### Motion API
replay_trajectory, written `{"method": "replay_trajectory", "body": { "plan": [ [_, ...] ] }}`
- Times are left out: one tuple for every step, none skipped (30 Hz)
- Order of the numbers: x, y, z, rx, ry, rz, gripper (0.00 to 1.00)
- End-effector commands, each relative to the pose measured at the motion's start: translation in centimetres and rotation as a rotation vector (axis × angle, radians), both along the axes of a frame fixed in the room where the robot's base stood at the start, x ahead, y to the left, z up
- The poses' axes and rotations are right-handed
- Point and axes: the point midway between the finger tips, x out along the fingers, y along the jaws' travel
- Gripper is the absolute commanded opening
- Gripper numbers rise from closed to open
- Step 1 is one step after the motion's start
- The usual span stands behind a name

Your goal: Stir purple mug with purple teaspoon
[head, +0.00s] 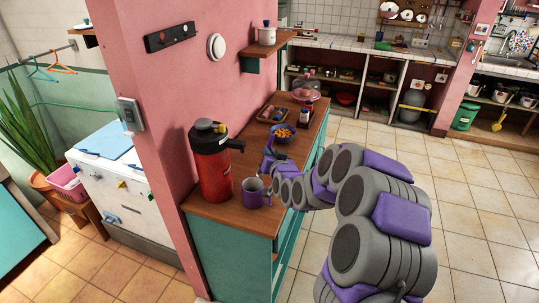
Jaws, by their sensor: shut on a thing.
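The purple mug (256,192) stands upright on the wooden counter top (236,219), near its front end and just right of the red dispenser. My gripper (267,161) is above and behind the mug in the picture, at the end of my purple and grey arm, which reaches in from the right. It is shut on a thin thing, which I take for the purple teaspoon; the spoon is too small and too close in colour to the gripper to make out clearly. I cannot see into the mug, and the spoon's tip is not visible there.
A red dispenser (210,165) with a black top stands close left of the mug, by the pink wall. A bowl of orange food (283,133), a tray (271,114), a dark bottle (307,110) and a pink-covered stand (306,92) are farther back. Open tiled floor lies right.

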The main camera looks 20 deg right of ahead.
Motion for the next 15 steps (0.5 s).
{"method": "replay_trajectory", "body": {
  "plan": [
    [0.0,0.0,0.3,0.0,-0.001,0.001,0.0],
    [0.0,0.0,0.5,0.0,-0.002,0.0,0.0],
    [0.0,0.0,0.8,0.0,-0.002,0.0,0.0],
    [0.0,0.0,1.1,0.0,-0.002,0.0,0.0],
    [0.0,0.0,1.4,0.0,-0.003,0.0,0.0],
    [0.0,0.0,1.8,0.0,-0.003,0.0,0.0],
    [0.0,0.0,2.1,0.0,-0.003,0.0,0.0],
    [0.0,0.0,2.4,0.0,-0.004,-0.001,0.0],
    [0.0,0.0,2.7,0.0,-0.003,0.0,0.0],
    [0.0,0.0,3.0,0.0,-0.003,0.0,0.0],
    [0.0,0.0,3.3,0.0,-0.003,0.0,0.0],
    [0.0,0.0,3.6,0.0,-0.003,0.0,0.0],
    [0.0,0.0,3.9,0.0,-0.003,0.0,0.0],
    [0.0,0.0,4.2,0.0,-0.002,0.0,0.0],
    [0.0,0.0,4.5,0.0,-0.002,0.0,0.0]
  ]
}}
